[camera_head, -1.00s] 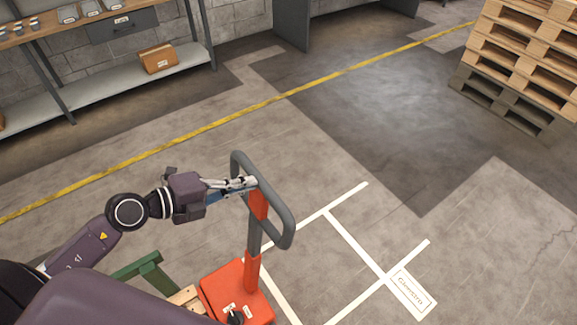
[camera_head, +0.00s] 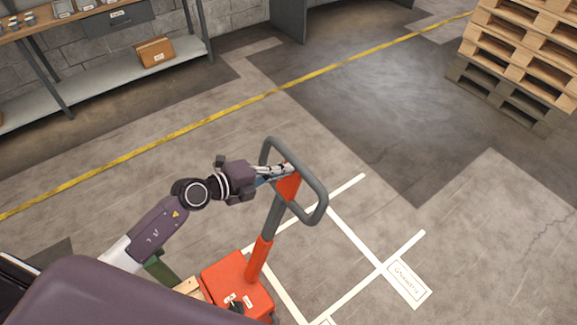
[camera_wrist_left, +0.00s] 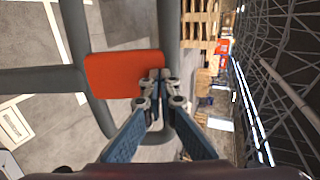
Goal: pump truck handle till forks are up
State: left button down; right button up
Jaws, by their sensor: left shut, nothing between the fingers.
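The pallet truck has an orange-red body (camera_head: 235,285) at the bottom centre of the head view. Its handle (camera_head: 321,200) is a grey loop on a grey and orange shaft, leaning up and to the right. My left gripper (camera_head: 290,169) is at the upper part of the loop, beside the orange plate below it. Its fingers are shut with nothing between them. In the left wrist view the closed fingertips (camera_wrist_left: 158,76) lie against or just in front of the orange plate (camera_wrist_left: 122,75); contact is unclear. The forks are hidden. My right gripper is out of view.
A stack of wooden pallets (camera_head: 520,50) stands at the upper right. A shelf (camera_head: 115,80) with a brown box (camera_head: 155,52) is along the back wall. White floor lines and a labelled patch (camera_head: 408,284) lie right of the truck. The middle floor is clear.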

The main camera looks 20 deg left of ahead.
pick_arm(q)
jog(key=shift+x, duration=0.9)
jog(key=shift+w+d+f, duration=0.1)
jog(key=shift+w+d, duration=0.05)
jog(key=shift+w, duration=0.1)
jog(key=b+x, duration=0.2)
jog(key=x, duration=1.1)
jog(key=shift+f, duration=0.35)
jog(key=shift+s+r, duration=0.1)
jog(key=shift+s, duration=0.05)
